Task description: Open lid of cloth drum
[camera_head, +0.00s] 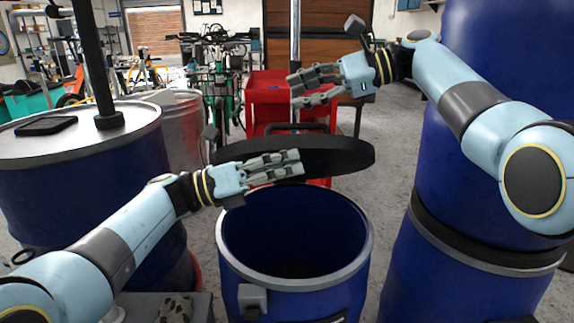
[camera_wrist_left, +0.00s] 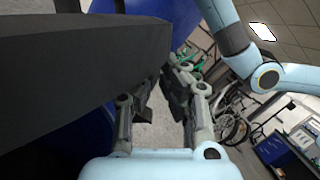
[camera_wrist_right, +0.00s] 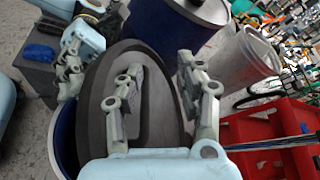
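The cloth drum (camera_head: 232,277) is blue with a silver rim, and its mouth is uncovered, showing a dark blue inside. Its round black lid (camera_head: 335,160) is raised at the back of the mouth, with a dark handle (camera_head: 297,127) on its far side. My left gripper (camera_head: 300,165) is open in front of the lid's left part; in the left wrist view the lid (camera_wrist_left: 70,75) lies beside the fingers, and I cannot tell if they touch. My right gripper (camera_head: 300,90) is open and empty above the lid; in the right wrist view the lid (camera_wrist_right: 100,75) lies beyond its fingers.
A blue drum (camera_head: 80,165) with a closed top stands left. Stacked blue drums (camera_head: 445,250) stand right, close to my right arm. A red cabinet (camera_head: 265,95), a metal bin (camera_head: 180,130) and a green bike (camera_head: 220,90) are behind. Grey floor is clear at back right.

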